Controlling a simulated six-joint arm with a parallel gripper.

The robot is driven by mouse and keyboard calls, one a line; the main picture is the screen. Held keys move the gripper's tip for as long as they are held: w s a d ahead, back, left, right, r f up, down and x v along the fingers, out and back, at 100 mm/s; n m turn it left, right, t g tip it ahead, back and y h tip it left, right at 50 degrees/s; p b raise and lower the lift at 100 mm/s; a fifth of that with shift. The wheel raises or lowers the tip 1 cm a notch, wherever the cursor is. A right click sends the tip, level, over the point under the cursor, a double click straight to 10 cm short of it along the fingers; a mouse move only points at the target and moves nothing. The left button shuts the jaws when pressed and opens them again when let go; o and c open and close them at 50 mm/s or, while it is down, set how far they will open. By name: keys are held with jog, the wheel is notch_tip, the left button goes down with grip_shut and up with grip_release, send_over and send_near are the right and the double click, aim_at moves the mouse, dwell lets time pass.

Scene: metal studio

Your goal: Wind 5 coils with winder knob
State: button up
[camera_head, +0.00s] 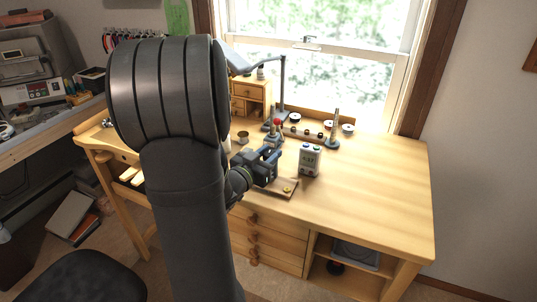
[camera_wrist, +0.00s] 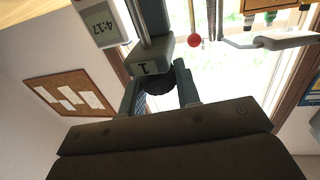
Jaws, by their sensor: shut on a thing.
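In the head view, the knob is hidden by my gripper. Any wire or coils are too small to tell.
The display box also shows in the wrist view (camera_wrist: 97,20), close to the grey block. A red ball (camera_head: 276,121) stands just behind my gripper. Spools (camera_head: 295,118) stand by the window. The bench's right side is clear.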

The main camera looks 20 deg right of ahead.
aim_at(271, 154)
jog(key=m+g+h, duration=0.1)
jog(key=m+g, duration=0.2)
jog(key=g, duration=0.1)
jog(key=m+g+h, duration=0.2)
jog(key=m+g, duration=0.1)
jog(key=g, duration=0.2)
jog(key=shift+w+r, duration=0.1)
jog(key=shift+w, duration=0.05)
jog(key=m+g, duration=0.2)
jog(key=g, duration=0.1)
jog(key=m+g+y, duration=0.1)
jog(key=m+g, duration=0.2)
jog(key=g, duration=0.1)
jog(key=shift+g, duration=0.4)
jog(key=o, duration=1)
jog(key=shift+c, duration=0.2)
jog(key=r, duration=0.3)
jog(key=s+r, duration=0.1)
jog(key=shift+d+r, duration=0.2)
jog(key=shift+r, duration=0.15)
jog(key=s+d+r, duration=0.5)
jog(key=s+r, duration=0.1)
jog(key=s, duration=0.3)
jog(key=shift+d, duration=0.35)
jog(key=shift+r, duration=0.1)
